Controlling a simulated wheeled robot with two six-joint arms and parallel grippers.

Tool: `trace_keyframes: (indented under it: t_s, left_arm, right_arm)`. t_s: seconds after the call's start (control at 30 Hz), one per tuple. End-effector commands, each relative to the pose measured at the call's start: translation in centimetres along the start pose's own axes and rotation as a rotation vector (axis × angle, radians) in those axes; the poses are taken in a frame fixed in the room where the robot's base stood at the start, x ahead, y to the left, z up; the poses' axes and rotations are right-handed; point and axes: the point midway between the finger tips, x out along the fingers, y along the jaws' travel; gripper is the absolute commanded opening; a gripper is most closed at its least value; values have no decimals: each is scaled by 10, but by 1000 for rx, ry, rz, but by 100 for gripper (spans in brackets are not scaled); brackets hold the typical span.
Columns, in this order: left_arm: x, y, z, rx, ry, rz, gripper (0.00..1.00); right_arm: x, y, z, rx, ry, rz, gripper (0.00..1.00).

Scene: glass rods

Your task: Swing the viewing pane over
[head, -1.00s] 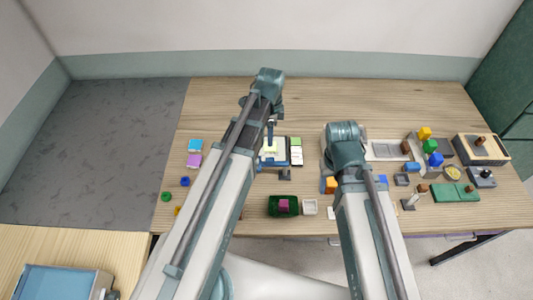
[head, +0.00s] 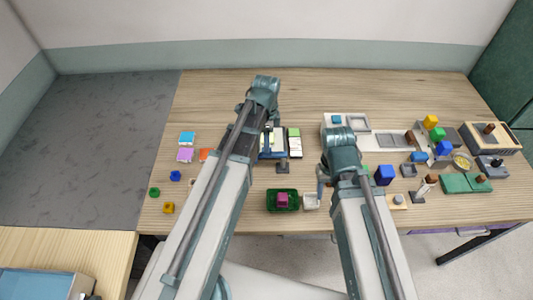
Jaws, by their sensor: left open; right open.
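A small blue-framed stand with a pale panel (head: 279,142) is near the middle of the table. It may carry the viewing pane, but it is too small and too covered to tell. My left gripper (head: 268,140) is over its left side, and my arm hides part of it. Whether they touch is unclear. The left gripper is open. My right gripper (head: 321,192) is open, low beside a small white tray (head: 311,202), with its arm hiding what lies behind.
A dark green tray (head: 271,207) holds a magenta block (head: 282,199). Colored blocks and pads lie at left. The right side is crowded with a grey-white tray (head: 390,139), a blue block (head: 384,175), green pads (head: 455,184) and a wooden box (head: 470,140). The table's back strip is clear.

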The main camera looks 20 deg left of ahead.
Motion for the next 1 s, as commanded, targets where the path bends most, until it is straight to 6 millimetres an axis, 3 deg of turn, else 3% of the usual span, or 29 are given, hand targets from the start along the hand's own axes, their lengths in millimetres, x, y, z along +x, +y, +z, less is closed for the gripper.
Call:
trace_keyframes:
  t_s: [0.03,0.2,0.63,0.93,1.0]
  left_arm:
    - [15,0,0,0,0,0,57]
    - [33,0,0,0,0,0,57]
    - [38,0,0,0,0,0,57]
    - [38,0,0,0,0,0,4]
    - [38,0,0,0,0,0,0]
  right_arm:
    - [15,-2,-1,0,0,0,54]
    - [33,-3,-2,1,0,0,54]
    - [38,-4,-2,2,0,0,54]
    - [38,-4,-2,2,0,0,54]
    - [38,-4,-2,2,0,0,54]
